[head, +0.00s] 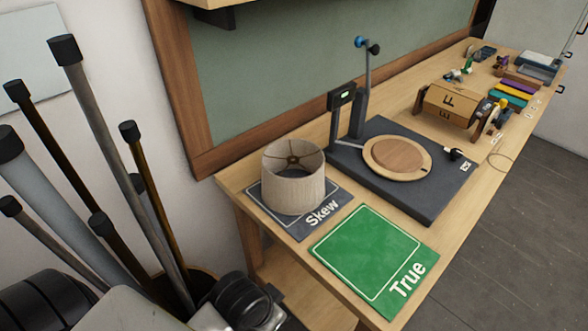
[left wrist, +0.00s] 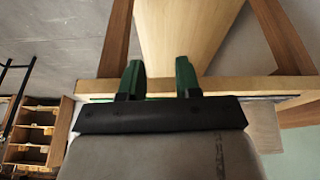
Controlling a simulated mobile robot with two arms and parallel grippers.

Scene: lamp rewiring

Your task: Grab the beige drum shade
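The beige drum shade (head: 293,178) stands upright on a dark mat labelled Skew (head: 265,212), at the near left end of the wooden bench. Its open top faces up and shows a spoked ring inside. My left gripper (left wrist: 160,78) shows in the left wrist view with its two green fingers apart and nothing between them. A wooden edge crosses the view behind the fingers. The shade cannot be made out in the left wrist view. My right gripper is in neither view.
A green mat labelled True (head: 368,255) lies right of the shade. Behind is a dark base (head: 440,200) with a round wooden disc (head: 397,157) and upright posts. Several poles stand at left. A wooden drum (head: 446,104) and small items lie farther along the bench.

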